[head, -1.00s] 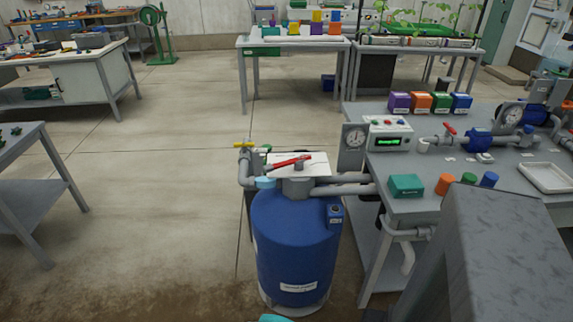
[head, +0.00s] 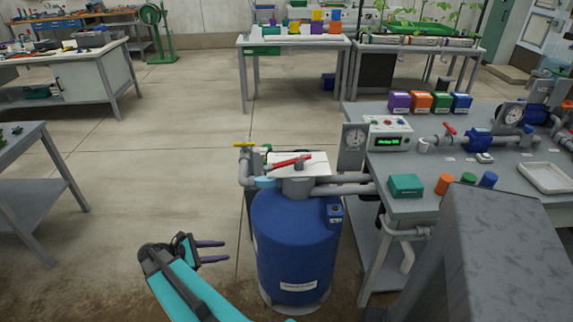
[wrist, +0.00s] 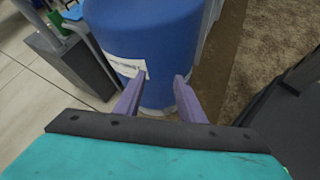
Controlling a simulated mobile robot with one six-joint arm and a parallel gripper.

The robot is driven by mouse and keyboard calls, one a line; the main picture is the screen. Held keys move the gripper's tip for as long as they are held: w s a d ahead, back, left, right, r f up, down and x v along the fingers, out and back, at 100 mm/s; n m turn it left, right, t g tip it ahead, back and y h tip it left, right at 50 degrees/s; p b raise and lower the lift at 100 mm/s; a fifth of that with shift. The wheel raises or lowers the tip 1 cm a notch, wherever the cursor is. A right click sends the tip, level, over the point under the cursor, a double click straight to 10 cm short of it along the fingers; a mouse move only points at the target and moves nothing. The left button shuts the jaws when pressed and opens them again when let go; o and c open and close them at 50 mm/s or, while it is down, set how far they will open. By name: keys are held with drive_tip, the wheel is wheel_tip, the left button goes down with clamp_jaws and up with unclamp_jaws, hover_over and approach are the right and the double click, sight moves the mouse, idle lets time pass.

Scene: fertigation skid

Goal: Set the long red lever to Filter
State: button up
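The long red lever (head: 289,161) lies across the white plate (head: 312,170) on top of the blue tank (head: 295,238). Its right end is a little higher in the picture than its left. The position labels on the plate are too small to read. My gripper (head: 220,251) is at the left of the tank, well below the lever, with its two purple fingers apart and nothing between them. In the wrist view the open fingers (wrist: 157,92) point at the lower tank wall (wrist: 157,40) and its white label; the lever is out of that view.
A yellow-handled valve (head: 244,144) and grey pipes stand just left of the plate. The grey bench (head: 450,187) with a gauge, coloured caps and a teal box (head: 406,186) is at the right.

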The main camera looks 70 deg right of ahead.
drive_tip(key=s+d+r+g+h, duration=0.2)
drive_tip(key=d+r+g, duration=0.1)
drive_tip(key=d+r, duration=0.9)
drive_tip(key=n+g+h, duration=0.1)
drive_tip(key=g, duration=0.2)
approach(286, 162)
drive_tip(key=v, duration=0.3)
drive_tip(key=shift+w+a+f, duration=0.15)
drive_tip(key=shift+a+f, duration=0.05)
drive_tip(key=shift+a, duration=0.2)
drive_tip(key=shift+d, duration=0.1)
drive_tip(key=p+x, duration=0.2)
drive_tip(key=x, duration=1.1)
drive_tip(key=shift+s+d, duration=0.2)
drive_tip(key=shift+d, duration=0.1)
